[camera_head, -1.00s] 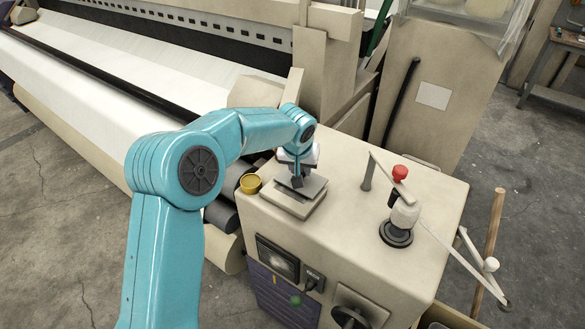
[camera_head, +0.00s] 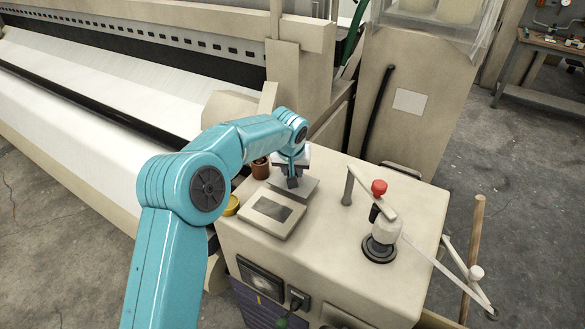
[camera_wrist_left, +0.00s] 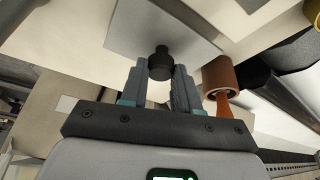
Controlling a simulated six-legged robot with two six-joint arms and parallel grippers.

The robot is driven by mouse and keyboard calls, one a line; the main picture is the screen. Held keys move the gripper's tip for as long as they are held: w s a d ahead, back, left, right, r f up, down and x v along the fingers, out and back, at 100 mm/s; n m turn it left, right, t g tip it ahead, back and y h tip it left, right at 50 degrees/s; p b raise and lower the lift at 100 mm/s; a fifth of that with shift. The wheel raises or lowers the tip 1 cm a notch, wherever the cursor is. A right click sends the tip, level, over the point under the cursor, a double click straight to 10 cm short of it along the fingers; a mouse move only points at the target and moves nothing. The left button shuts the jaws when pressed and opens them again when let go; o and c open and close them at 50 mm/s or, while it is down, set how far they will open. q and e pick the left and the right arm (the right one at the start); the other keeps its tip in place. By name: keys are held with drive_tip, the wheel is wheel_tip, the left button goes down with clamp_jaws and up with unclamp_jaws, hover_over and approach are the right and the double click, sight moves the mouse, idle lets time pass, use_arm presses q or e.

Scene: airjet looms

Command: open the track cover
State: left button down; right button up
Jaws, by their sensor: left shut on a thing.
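The track cover (camera_head: 306,188) is a thin grey plate with a dark knob, on top of the beige cabinet. My left gripper (camera_head: 291,178) is on its knob and holds the plate just behind a beige base block (camera_head: 262,220). A dark rectangular recess (camera_head: 272,210) in that block is uncovered. In the left wrist view, the fingers (camera_wrist_left: 160,82) are closed around the black knob (camera_wrist_left: 160,62), with the grey plate (camera_wrist_left: 150,25) beyond it. I cannot tell whether the plate touches the cabinet top. My right gripper is not in view.
A yellow dish (camera_head: 231,206) and a brown cup (camera_head: 260,168) stand left of the block; the cup also shows in the left wrist view (camera_wrist_left: 218,75), close to the fingers. A lever with a red knob (camera_head: 379,187) stands on the right. The loom (camera_head: 130,100) is behind.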

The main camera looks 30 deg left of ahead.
use_arm(q)
drive_tip(key=c, duration=0.9)
unclamp_jaws()
drive_tip(key=shift+c, duration=0.2)
drive_tip(key=shift+o, duration=0.7)
drive_tip(key=shift+w+a+f, duration=0.1)
drive_tip(key=shift+s+r, duration=0.3)
drive_tip(key=shift+r, duration=0.15)
drive_tip(key=b+v, duration=0.2)
drive_tip(key=v, duration=1.3)
drive_tip(key=shift+r, duration=0.25)
drive_tip(key=shift+w, duration=0.15)
drive_tip(key=shift+f, duration=0.1)
